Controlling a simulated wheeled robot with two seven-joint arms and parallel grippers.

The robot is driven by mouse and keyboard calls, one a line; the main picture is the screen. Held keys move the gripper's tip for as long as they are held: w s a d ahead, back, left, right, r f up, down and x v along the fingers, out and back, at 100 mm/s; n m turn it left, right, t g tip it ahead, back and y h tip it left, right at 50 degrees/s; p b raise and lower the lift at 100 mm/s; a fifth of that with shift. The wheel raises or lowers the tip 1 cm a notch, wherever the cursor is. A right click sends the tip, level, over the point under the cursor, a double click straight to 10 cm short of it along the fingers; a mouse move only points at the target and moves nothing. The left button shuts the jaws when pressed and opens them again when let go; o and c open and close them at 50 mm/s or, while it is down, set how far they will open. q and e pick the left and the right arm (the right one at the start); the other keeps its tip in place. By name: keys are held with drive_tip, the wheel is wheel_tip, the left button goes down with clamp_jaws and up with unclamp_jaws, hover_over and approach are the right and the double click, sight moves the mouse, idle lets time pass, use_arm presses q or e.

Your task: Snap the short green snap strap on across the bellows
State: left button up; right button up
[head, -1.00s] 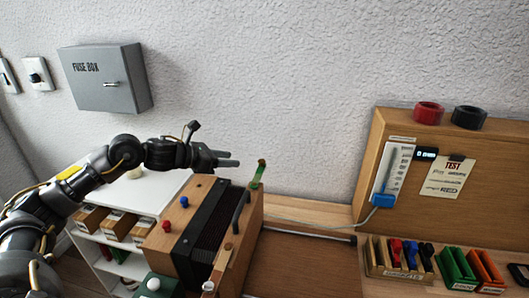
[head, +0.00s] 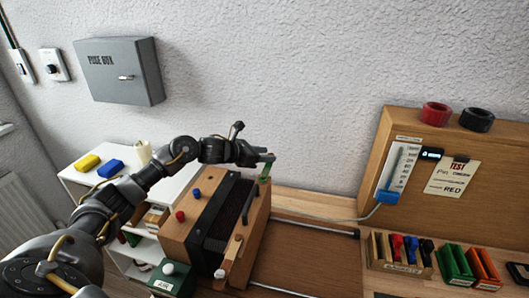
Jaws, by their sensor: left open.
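The dark bellows (head: 226,216) lies along the top of this box, between a black band and a dark bar. My left gripper (head: 267,157) is open, with its fingertips at the strap's upper end. I cannot tell whether they touch it. The strap's top is partly hidden by the fingers. My right gripper is not in view.
Red (head: 180,216) and blue (head: 196,193) knobs stand on the wooden box (head: 172,238). A green box with a white knob (head: 168,267) is in front. Right are a test board (head: 380,130) and racks of coloured pieces (head: 400,250). A white shelf (head: 125,185) stands left.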

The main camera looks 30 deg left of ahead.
use_arm(q)
clamp_jaws()
idle(0.3)
drive_tip(key=shift+d, duration=0.1)
